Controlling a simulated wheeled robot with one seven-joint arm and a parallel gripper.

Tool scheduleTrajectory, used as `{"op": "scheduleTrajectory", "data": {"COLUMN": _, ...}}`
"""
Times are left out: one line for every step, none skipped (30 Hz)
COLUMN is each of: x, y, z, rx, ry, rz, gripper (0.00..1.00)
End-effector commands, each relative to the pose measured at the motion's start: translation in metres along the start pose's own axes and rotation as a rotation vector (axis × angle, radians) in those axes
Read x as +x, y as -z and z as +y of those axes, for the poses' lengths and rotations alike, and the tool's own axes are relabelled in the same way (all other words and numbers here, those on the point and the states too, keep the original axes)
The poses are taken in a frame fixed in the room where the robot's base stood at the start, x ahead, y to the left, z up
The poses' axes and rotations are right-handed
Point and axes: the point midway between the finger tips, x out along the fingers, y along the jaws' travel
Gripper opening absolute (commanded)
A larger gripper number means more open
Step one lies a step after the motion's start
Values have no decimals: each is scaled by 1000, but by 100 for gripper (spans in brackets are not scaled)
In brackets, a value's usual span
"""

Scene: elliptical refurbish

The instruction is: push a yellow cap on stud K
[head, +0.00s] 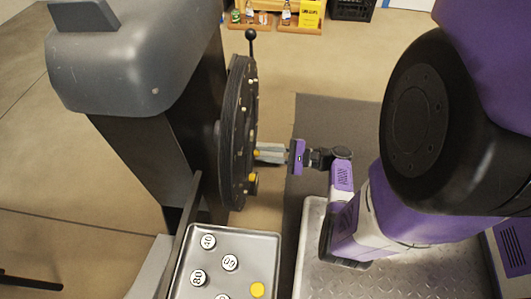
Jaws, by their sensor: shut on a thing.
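A dark round disc (238,125) stands upright on the grey machine, seen nearly edge-on, with several small studs along its face. My gripper (262,153) reaches in from the right with its fingertips at the disc's face. It is shut on a small yellow cap (256,154), which is mostly hidden by the fingers. I cannot tell whether this cap touches a stud. Another yellow piece (253,180) shows lower on the disc. No stud letters are readable, so stud K cannot be picked out.
A grey tray (267,250) below the disc holds several white numbered caps (208,241) and a loose yellow cap (257,289). A lever with a black ball (250,34) rises above the disc. Wooden trays with bottles (286,17) and a black crate (352,9) stand at the back.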

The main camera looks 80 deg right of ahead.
Motion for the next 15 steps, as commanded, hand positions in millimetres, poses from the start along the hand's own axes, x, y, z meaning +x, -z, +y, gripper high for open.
{"op": "scheduleTrajectory", "data": {"x": 1, "y": 0, "z": 0, "rx": 0, "ry": 0, "rz": 0, "gripper": 0}}
{"op": "scheduleTrajectory", "data": {"x": 1, "y": 0, "z": 0, "rx": 0, "ry": 0, "rz": 0, "gripper": 0}}
{"op": "scheduleTrajectory", "data": {"x": 2, "y": 0, "z": 0, "rx": 0, "ry": 0, "rz": 0, "gripper": 0}}
{"op": "scheduleTrajectory", "data": {"x": 2, "y": 0, "z": 0, "rx": 0, "ry": 0, "rz": 0, "gripper": 0}}
{"op": "scheduleTrajectory", "data": {"x": 2, "y": 0, "z": 0, "rx": 0, "ry": 0, "rz": 0, "gripper": 0}}
{"op": "scheduleTrajectory", "data": {"x": 3, "y": 0, "z": 0, "rx": 0, "ry": 0, "rz": 0, "gripper": 0}}
{"op": "scheduleTrajectory", "data": {"x": 3, "y": 0, "z": 0, "rx": 0, "ry": 0, "rz": 0, "gripper": 0}}
{"op": "scheduleTrajectory", "data": {"x": 3, "y": 0, "z": 0, "rx": 0, "ry": 0, "rz": 0, "gripper": 0}}
{"op": "scheduleTrajectory", "data": {"x": 3, "y": 0, "z": 0, "rx": 0, "ry": 0, "rz": 0, "gripper": 0}}
{"op": "scheduleTrajectory", "data": {"x": 3, "y": 0, "z": 0, "rx": 0, "ry": 0, "rz": 0, "gripper": 0}}
{"op": "scheduleTrajectory", "data": {"x": 3, "y": 0, "z": 0, "rx": 0, "ry": 0, "rz": 0, "gripper": 0}}
{"op": "scheduleTrajectory", "data": {"x": 3, "y": 0, "z": 0, "rx": 0, "ry": -1, "rz": 0, "gripper": 0}}
{"op": "scheduleTrajectory", "data": {"x": 3, "y": 0, "z": 0, "rx": 0, "ry": -1, "rz": 0, "gripper": 23}}
{"op": "scheduleTrajectory", "data": {"x": 3, "y": 0, "z": 0, "rx": 0, "ry": -1, "rz": 0, "gripper": 29}}
{"op": "scheduleTrajectory", "data": {"x": 3, "y": 0, "z": 0, "rx": 0, "ry": -1, "rz": 0, "gripper": 37}}
